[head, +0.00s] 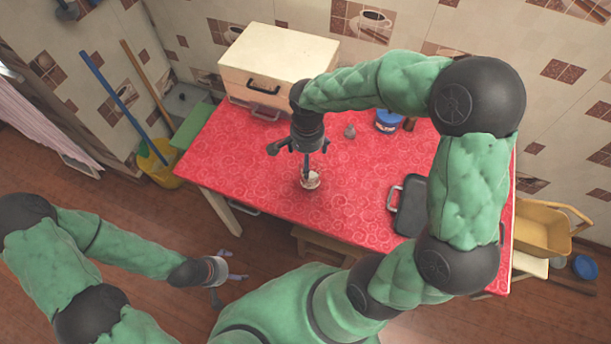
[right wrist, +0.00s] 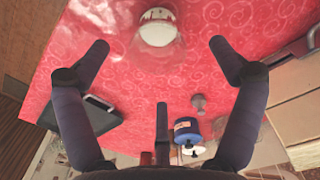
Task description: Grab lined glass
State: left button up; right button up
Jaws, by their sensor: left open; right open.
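In the right wrist view the glass (right wrist: 158,30) shows at the top centre, apart from the fingers. My right gripper (head: 304,172) is over the table close to the glass, pointing down, open and empty; its spread fingers (right wrist: 158,50) frame the view. In the head view the gripper partly covers the glass. My left gripper (head: 232,277) is open and empty, low in front of the table, over the floor.
A cream box (head: 278,55) stands at the back left of the table. A blue tin (head: 388,121) and a small grey object (head: 350,131) are at the back. A dark case (head: 408,205) lies at the right. The cloth left of the glass is clear.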

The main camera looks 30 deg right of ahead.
jog(key=b, duration=0.1)
send_near(311, 172)
jog(key=s+a, duration=0.2)
jog(key=a, duration=0.1)
jog(key=f+b, duration=0.1)
jog(key=f, duration=0.1)
jog(key=d+f+b, duration=0.1)
jog(key=f, duration=0.2)
jog(key=shift+s+d+f, duration=0.15)
jog(key=shift+d+f, duration=0.05)
jog(key=shift+f, duration=0.1)
jog(key=shift+r, duration=0.1)
jog(key=c, duration=1.4)
